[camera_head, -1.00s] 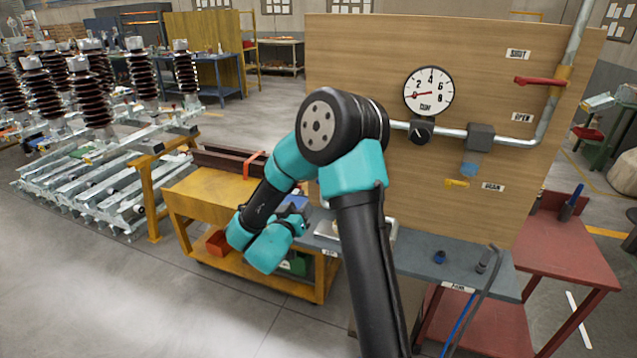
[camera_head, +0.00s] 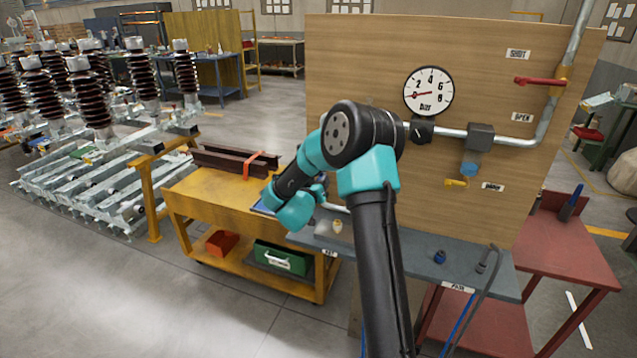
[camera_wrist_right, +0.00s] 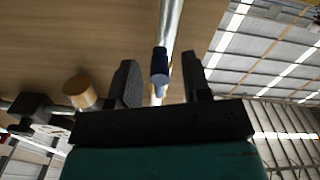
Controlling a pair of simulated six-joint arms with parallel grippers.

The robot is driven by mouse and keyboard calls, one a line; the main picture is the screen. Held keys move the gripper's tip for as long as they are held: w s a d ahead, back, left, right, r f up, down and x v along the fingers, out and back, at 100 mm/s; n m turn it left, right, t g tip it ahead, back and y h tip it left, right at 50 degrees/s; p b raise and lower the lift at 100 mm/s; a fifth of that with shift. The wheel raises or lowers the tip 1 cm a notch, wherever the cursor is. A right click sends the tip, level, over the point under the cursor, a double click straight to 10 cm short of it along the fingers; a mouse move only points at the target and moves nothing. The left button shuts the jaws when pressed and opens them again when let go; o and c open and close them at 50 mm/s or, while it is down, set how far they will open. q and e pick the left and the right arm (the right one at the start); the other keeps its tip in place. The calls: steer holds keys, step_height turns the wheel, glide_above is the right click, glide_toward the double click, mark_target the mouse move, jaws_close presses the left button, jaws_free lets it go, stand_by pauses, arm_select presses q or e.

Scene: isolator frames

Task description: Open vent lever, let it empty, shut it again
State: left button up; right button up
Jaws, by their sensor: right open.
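A red lever (camera_head: 540,81) sticks out level to the left from a brass-coloured valve on the board's right-hand pipe, between the SHUT and OPEN labels. A small yellow lever (camera_head: 456,183) sits lower, under a blue fitting (camera_head: 469,169), beside a blurred label. The round gauge (camera_head: 428,91) has its red needle near 0. My right gripper (camera_head: 322,188) is left of the yellow lever, partly hidden behind my forearm. In the right wrist view its fingers (camera_wrist_right: 160,82) are apart. A dark blue pipe end (camera_wrist_right: 160,67) shows between them, depth unclear. My left gripper is out of view.
The wooden board (camera_head: 350,60) stands behind a grey bench top (camera_head: 415,262) holding small fittings and a hose. A yellow cart (camera_head: 195,200) stands left, with a red (camera_head: 222,243) and a green box (camera_head: 282,258). A red table (camera_head: 565,245) stands right.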

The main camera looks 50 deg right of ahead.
steer(key=shift+w+d, duration=0.1)
steer(key=shift+d, duration=0.1)
jaws_close()
stand_by(0.4)
